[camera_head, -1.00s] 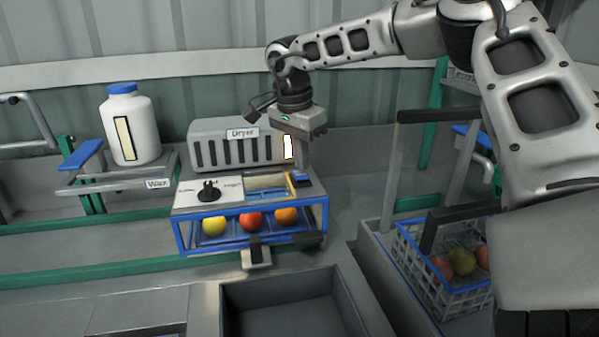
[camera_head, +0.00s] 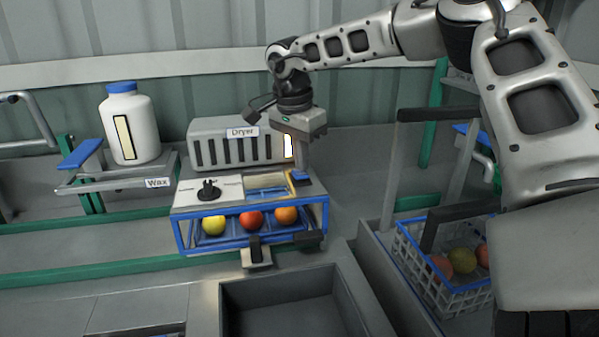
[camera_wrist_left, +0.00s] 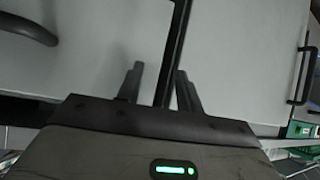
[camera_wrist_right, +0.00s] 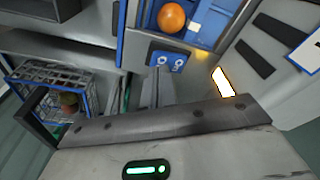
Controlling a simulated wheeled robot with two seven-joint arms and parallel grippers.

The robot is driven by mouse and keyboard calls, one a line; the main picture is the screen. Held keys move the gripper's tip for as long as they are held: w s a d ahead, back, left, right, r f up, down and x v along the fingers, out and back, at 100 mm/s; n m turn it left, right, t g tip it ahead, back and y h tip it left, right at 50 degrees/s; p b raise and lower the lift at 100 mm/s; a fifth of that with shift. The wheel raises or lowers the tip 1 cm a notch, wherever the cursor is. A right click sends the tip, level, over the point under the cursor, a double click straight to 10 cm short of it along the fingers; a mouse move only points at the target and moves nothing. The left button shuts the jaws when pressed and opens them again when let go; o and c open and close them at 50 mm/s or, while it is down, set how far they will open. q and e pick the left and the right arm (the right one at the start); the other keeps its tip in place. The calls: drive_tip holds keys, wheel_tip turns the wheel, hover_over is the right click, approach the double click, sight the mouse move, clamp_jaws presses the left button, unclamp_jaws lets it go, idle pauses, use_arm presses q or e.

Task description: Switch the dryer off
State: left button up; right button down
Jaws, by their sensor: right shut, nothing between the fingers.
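The dryer (camera_head: 240,150) is a grey slotted box with a "Dryer" label, behind the blue-framed fruit conveyor. A bright white-yellow lamp (camera_head: 288,146) is lit at its right end, and it also shows in the right wrist view (camera_wrist_right: 223,82). A blue switch box (camera_head: 300,176) sits just below and right of it; in the right wrist view (camera_wrist_right: 168,60) it shows two round pale marks. My right gripper (camera_head: 303,168) is shut and empty, pointing down just above the switch box; contact cannot be told. My left gripper (camera_wrist_left: 160,88) is open and empty over a grey surface, outside the head view.
A black knob (camera_head: 208,190) stands on the white panel left of the switch. Several fruits lie under the blue frame (camera_head: 182,238). A white wax bottle (camera_head: 131,130) stands at left, a fruit basket (camera_head: 450,293) at right. An empty grey bin (camera_head: 285,305) is in front.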

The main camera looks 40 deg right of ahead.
sight(301, 174)
drive_tip(key=shift+f+b, duration=0.5)
drive_tip(key=shift+f, duration=0.25)
drive_tip(key=shift+r+p, duration=0.4)
drive_tip(key=shift+r, duration=0.05)
drive_tip(key=shift+r+p, duration=2.4)
drive_tip(key=shift+r, duration=0.8)
drive_tip(key=shift+f, duration=0.1)
